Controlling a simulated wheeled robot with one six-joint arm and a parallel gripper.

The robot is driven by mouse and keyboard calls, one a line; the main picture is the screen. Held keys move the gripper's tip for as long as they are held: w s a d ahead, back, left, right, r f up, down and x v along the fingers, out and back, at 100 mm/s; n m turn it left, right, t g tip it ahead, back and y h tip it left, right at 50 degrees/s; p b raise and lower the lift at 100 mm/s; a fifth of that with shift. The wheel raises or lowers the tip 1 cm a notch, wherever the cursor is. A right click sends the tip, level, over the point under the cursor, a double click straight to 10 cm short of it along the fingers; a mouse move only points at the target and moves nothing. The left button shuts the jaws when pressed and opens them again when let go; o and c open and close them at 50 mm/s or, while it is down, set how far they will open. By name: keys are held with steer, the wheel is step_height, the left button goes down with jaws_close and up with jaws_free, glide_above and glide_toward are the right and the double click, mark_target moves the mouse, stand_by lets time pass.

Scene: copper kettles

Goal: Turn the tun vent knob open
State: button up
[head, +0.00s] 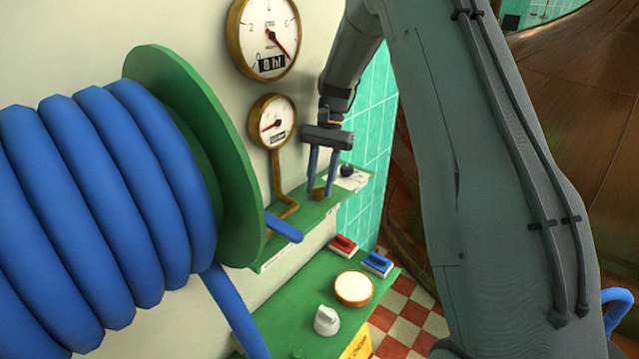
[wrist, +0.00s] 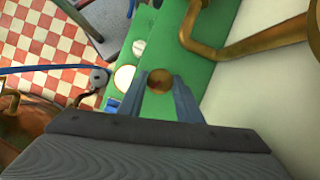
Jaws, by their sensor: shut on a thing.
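A small round brass knob (head: 319,193) stands on the upper green shelf, below the gauges; I take it to be the tun vent knob, though no label on it can be read. My gripper (head: 322,188) reaches down to it with its two blue fingers, one on each side, and is shut on it. In the wrist view the knob (wrist: 160,81) sits between the fingertips of my gripper (wrist: 162,84). The marks showing how far the knob is turned cannot be made out.
A black ball knob (head: 346,170) and white card stand just behind. A large blue hose reel (head: 190,150) fills the left.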

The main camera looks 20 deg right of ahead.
mark_target(320, 187)
steer(key=shift+w+r, duration=0.15)
steer(key=shift+w, duration=0.1)
steer(key=o, duration=1)
steer(key=shift+c, duration=0.2)
steer(key=shift+o, duration=0.4)
steer(key=shift+s, duration=0.1)
step_height(320, 187, up, 10)
steer(key=b, duration=0.3)
